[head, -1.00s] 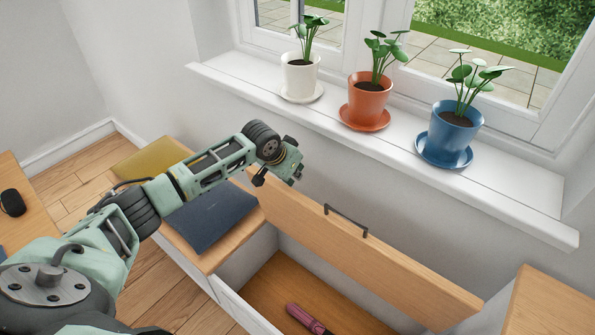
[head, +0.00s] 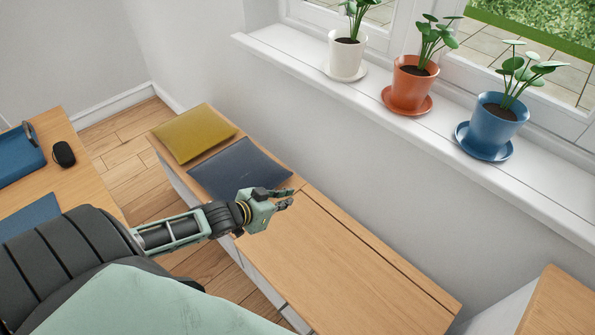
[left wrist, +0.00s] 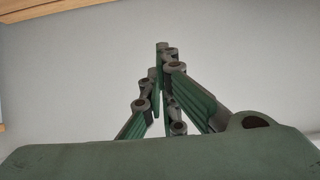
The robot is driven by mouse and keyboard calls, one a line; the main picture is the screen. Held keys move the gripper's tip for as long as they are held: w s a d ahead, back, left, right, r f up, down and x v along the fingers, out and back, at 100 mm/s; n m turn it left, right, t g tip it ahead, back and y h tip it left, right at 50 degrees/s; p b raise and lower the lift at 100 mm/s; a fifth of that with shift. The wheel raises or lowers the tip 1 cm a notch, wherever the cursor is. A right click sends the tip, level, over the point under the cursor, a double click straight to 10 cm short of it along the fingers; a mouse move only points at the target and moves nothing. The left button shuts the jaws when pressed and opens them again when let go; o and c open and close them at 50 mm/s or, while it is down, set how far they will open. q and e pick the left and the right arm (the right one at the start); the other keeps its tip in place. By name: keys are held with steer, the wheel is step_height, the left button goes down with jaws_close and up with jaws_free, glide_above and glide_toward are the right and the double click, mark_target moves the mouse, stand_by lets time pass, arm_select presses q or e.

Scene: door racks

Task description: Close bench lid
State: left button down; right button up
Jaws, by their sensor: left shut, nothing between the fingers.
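The wooden bench lid (head: 345,265) lies flat and level over the bench in the head view, with a thin dark seam along its back edge. The inside of the bench is hidden, and I cannot make out the lid's handle. My left gripper (head: 290,198) is above the left end of the lid, beside the dark grey cushion. Its fingers are shut with nothing between them. In the left wrist view the fingertips (left wrist: 162,48) meet in front of a plain pale wall. I cannot tell whether the gripper touches the lid. My right gripper is not in view.
The dark cushion (head: 238,168) and a mustard cushion (head: 193,133) lie on the bench's left part. White (head: 346,53), orange (head: 412,85) and blue (head: 493,125) plant pots stand on the windowsill. A desk with a mouse (head: 63,154) is at left; a wooden-topped unit (head: 562,305) is lower right.

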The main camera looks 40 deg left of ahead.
arm_select(q)
steer(key=s+a+f+b, duration=0.1)
steer(key=s+f+b, duration=0.3)
steer(key=f, duration=0.5)
steer(key=s+a+f+t+b, duration=0.1)
steer(key=s+f+b, duration=0.4)
steer(key=s+f, duration=0.4)
steer(key=shift+a+f+t, duration=0.15)
steer(key=shift+a+t, duration=0.15)
steer(key=shift+s, duration=0.15)
steer(key=v, duration=1.1)
steer(key=shift+s+a+r, duration=0.2)
steer(key=shift+s+r, duration=0.05)
steer(key=shift+s, duration=0.05)
steer(key=shift+f, duration=0.1)
